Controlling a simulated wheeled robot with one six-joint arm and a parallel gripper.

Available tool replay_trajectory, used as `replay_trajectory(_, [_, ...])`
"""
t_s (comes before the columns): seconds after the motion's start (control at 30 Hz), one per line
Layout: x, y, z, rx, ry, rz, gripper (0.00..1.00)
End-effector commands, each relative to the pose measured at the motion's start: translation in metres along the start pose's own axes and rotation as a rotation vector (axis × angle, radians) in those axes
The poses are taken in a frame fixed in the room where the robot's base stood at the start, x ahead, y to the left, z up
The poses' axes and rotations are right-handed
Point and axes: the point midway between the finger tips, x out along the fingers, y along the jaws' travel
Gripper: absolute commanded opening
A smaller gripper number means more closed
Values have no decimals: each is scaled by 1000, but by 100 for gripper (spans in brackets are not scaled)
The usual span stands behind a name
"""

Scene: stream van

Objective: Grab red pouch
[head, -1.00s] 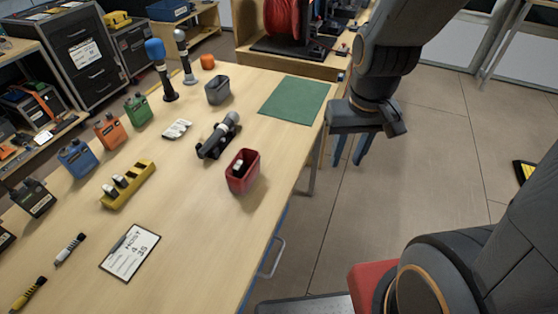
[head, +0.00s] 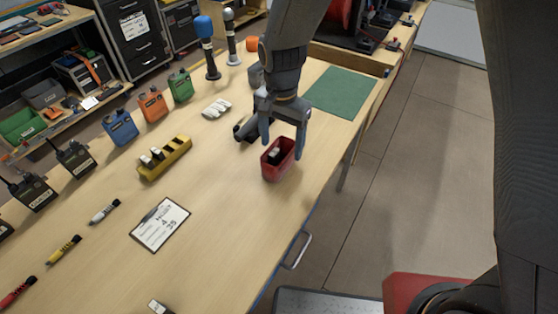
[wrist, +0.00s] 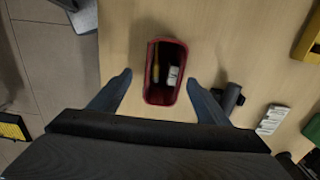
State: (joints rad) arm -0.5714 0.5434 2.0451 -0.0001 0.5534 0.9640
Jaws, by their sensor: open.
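The red pouch (head: 272,171) is a small open-topped container standing on the wooden table near its right edge. In the wrist view the pouch (wrist: 148,97) shows its red rim, with a white item and a thin yellowish item inside. My gripper (head: 284,140) is open above and just behind the pouch in the head view. In the wrist view its two blue fingertips (wrist: 160,82) stand apart, one on each side of the pouch, with gaps to its walls. I cannot tell the exact height between the fingertips and the pouch.
A dark microphone holder (head: 243,130) stands close behind the pouch, partly hidden by my gripper. A yellow holder (head: 165,158), a clipboard (head: 160,224) and several coloured radio packs lie to the left. A green mat (head: 341,92) lies behind right. The table in front of the pouch is clear.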

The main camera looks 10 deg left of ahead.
Motion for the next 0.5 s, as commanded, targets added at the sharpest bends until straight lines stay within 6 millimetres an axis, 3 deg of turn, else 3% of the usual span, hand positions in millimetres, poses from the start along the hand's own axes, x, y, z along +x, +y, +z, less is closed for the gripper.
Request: replay_trajectory(0.5, [49,-5,5,-1,-2,3,70])
